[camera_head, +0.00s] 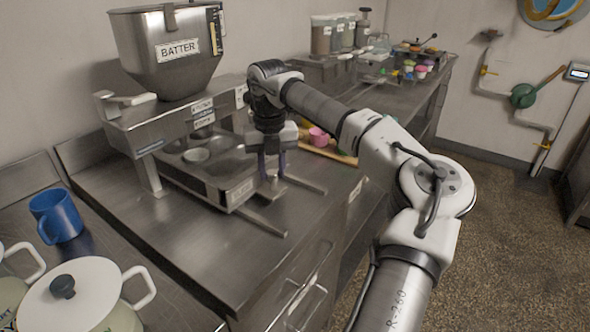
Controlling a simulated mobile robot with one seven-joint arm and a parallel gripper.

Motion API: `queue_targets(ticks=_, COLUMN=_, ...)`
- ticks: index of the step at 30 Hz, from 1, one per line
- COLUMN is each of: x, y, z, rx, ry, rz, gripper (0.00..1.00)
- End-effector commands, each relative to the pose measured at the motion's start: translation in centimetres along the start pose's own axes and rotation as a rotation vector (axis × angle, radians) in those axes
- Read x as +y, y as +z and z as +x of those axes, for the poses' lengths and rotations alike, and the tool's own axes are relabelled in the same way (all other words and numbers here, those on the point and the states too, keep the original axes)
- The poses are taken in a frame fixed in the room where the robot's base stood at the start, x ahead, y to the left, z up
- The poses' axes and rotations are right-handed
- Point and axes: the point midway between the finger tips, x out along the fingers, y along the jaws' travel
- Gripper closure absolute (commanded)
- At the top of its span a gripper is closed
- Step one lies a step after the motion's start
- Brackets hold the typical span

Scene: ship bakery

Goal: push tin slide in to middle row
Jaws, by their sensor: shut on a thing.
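The tin slide (234,189) is a grey metal tray with round cups, sitting partly under the batter machine (190,121). Its front portion sticks out to the right of the machine, over two flat rails (262,221) on the counter. My gripper (271,178) points down at the slide's right front edge. Its fingers are shut on what appears to be the slide's handle, which is mostly hidden by the fingers. The row labels on the machine are too small to read surely. The slide's rear cups are partly hidden under the machine.
A steel hopper marked BATTER (170,60) stands on the machine. A blue mug (56,216) and a white lidded pot (92,290) stand at the left front. A pink cup (319,137) stands behind my gripper. The counter (175,240) in front of the machine is clear.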

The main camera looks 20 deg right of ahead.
Motion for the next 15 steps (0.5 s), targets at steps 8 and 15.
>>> queue_targets(ticks=8, x=3.1, y=3.2, z=-0.3, rx=-0.004, ry=-0.001, rz=0.002, gripper=1.0)
queue_targets(ticks=15, x=3.4, y=3.5, z=-0.1, rx=-0.005, ry=-0.002, rz=0.003, gripper=1.0)
